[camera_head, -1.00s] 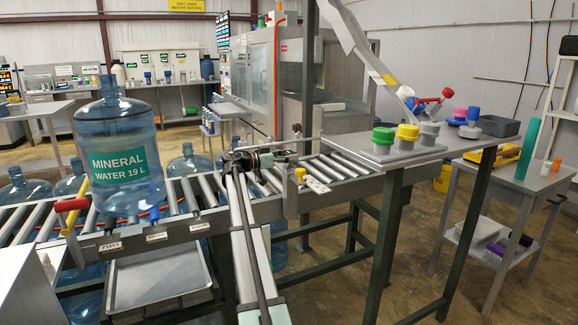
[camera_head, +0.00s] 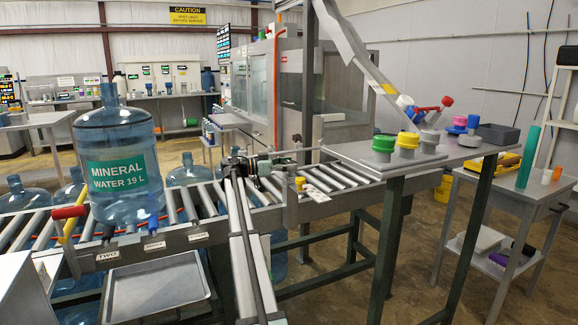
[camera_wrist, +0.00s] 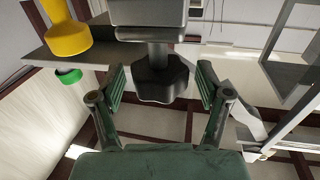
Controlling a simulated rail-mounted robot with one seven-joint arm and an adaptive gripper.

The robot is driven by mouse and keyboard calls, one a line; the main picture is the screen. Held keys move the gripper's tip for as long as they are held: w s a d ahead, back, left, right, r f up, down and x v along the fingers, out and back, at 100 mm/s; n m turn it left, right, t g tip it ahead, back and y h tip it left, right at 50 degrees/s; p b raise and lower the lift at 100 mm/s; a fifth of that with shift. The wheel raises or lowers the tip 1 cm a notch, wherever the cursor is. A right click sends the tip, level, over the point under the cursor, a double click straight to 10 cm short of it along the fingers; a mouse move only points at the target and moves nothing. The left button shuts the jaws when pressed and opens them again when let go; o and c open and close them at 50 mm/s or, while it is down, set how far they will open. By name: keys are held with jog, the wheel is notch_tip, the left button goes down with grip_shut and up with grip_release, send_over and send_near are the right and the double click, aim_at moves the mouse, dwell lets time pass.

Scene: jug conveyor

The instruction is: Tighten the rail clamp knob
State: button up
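The rail clamp knob (camera_wrist: 163,82) is black and lobed, on a short stem under a grey block (camera_wrist: 149,14) in the wrist view. My gripper (camera_wrist: 161,73) has its two green fingers spread, one on each side of the knob. Gaps show between the knob and both fingers, so it is not gripped. In the head view my gripper (camera_head: 262,163) is at the roller conveyor's near rail, right of the water jug; the knob is too small to make out there.
A blue water jug (camera_head: 118,163) stands on the conveyor at left, beside a red-handled lever (camera_head: 70,212). A yellow knob (camera_head: 299,183) sits on the rail right of my gripper. A grey table (camera_head: 440,154) with coloured caps stands at right. A yellow piece (camera_wrist: 69,38) hangs upper left in the wrist view.

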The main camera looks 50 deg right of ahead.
jog(key=shift+w+a, duration=0.1)
jog(key=v, duration=1.1)
jog(key=shift+w+a, duration=0.25)
jog(key=shift+a, duration=0.1)
